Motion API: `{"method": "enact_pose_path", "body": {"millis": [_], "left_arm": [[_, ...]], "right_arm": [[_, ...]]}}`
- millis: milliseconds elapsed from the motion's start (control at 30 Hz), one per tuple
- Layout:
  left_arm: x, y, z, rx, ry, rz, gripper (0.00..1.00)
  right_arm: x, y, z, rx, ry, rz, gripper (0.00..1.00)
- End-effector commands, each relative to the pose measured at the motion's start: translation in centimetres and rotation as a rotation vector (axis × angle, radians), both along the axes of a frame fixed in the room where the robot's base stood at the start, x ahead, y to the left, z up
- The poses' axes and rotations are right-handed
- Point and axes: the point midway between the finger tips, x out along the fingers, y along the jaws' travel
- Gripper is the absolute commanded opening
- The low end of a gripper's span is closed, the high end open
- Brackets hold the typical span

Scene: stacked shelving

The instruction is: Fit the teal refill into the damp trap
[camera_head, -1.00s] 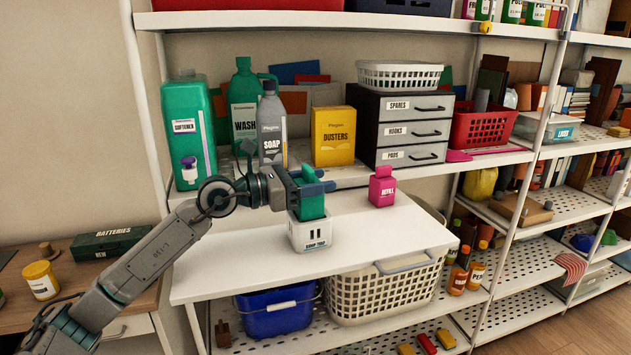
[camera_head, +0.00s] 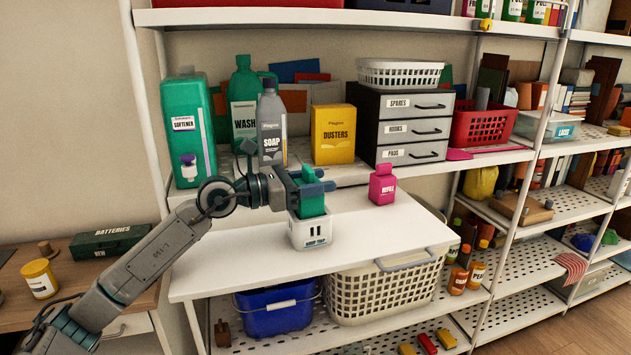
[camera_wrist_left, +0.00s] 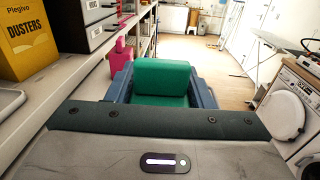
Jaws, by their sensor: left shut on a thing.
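The teal refill (camera_head: 311,203) is held upright in my left gripper (camera_head: 312,188), which is shut on it. The refill also fills the space between the fingers in the left wrist view (camera_wrist_left: 162,80). The white damp trap (camera_head: 312,236), labelled on its front, stands on the white pull-out shelf directly below. The lower end of the refill meets the top of the trap; how deep it sits inside cannot be told. A pink refill (camera_head: 382,184) stands apart on the shelf to the right and also shows in the left wrist view (camera_wrist_left: 122,54). My right gripper is not in view.
Behind stand a green softener bottle (camera_head: 188,130), a grey soap bottle (camera_head: 271,130), a yellow dusters box (camera_head: 333,135) and a small drawer unit (camera_head: 412,130).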

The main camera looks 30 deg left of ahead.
Motion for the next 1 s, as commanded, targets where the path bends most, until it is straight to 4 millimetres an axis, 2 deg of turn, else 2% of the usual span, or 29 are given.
{"method": "enact_pose_path", "body": {"millis": [233,1000], "left_arm": [[-0.01,0.00,-0.68,-0.001,-0.001,0.000,0.18],[-0.01,0.00,-0.67,0.000,0.000,0.000,0.18]], "right_arm": [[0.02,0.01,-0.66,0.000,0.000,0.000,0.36],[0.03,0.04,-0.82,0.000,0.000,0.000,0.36]]}}
